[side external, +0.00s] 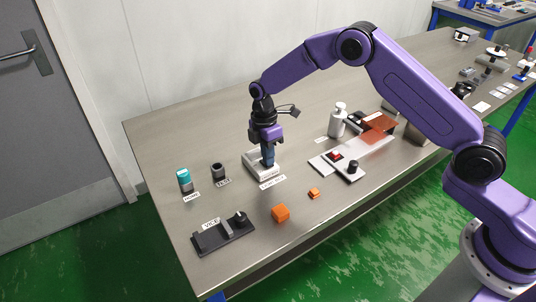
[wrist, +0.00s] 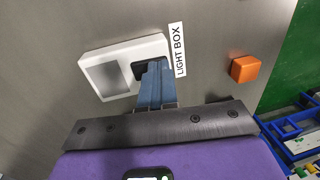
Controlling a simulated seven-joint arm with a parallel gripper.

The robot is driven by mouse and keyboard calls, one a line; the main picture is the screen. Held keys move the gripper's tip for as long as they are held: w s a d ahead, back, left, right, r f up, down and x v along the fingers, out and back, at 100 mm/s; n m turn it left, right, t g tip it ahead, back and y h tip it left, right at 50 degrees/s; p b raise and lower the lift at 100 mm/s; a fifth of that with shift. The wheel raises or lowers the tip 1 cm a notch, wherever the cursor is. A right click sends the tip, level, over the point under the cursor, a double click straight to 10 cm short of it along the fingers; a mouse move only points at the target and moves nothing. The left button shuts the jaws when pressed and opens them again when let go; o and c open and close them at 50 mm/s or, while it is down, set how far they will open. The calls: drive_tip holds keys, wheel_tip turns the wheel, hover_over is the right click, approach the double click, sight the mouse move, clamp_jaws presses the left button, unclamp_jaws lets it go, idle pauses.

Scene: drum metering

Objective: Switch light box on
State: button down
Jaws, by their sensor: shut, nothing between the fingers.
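The light box (wrist: 104,78) is a white rounded case with a grey panel (wrist: 104,77), lying on the table beside its "LIGHT BOX" label (wrist: 179,48). The panel looks grey, with no clear glow. My gripper (wrist: 152,68) is shut and empty, with its blue fingertips at the dark switch area (wrist: 138,68) on the label side of the box. The fingers cover part of that area, and I cannot tell whether they touch it. In the side view, my gripper (side external: 268,164) points down over the white light box (side external: 250,163).
Orange cubes (side external: 280,213) and (side external: 314,193) lie in front. A black vice (side external: 223,236) is at the front left. A teal-topped jar (side external: 184,180) and a dark cup (side external: 218,171) stand left. A panel with a red switch (side external: 335,156) and a white bottle (side external: 338,120) are right.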

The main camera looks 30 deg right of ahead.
drive_tip(key=shift+s+f, duration=0.65)
drive_tip(key=shift+s, duration=0.15)
drive_tip(key=shift+a, duration=0.1)
drive_tip(key=shift+w, duration=0.1)
drive_tip(key=shift+w+r, duration=0.15)
drive_tip(key=shift+w, duration=0.55)
drive_tip(key=shift+r, duration=0.5)
wheel_tip(320, 180, up, 14)
drive_tip(key=s+f, duration=0.1)
drive_tip(key=s, duration=0.1)
drive_tip(key=shift+w, duration=2.1)
drive_tip(key=f, duration=0.4)
drive_tip(key=s+f, duration=0.1)
drive_tip(key=f, duration=0.3)
drive_tip(key=s+f, duration=0.1)
drive_tip(key=f, duration=0.3)
drive_tip(key=shift+s+f, duration=0.1)
drive_tip(key=shift+f, duration=0.3)
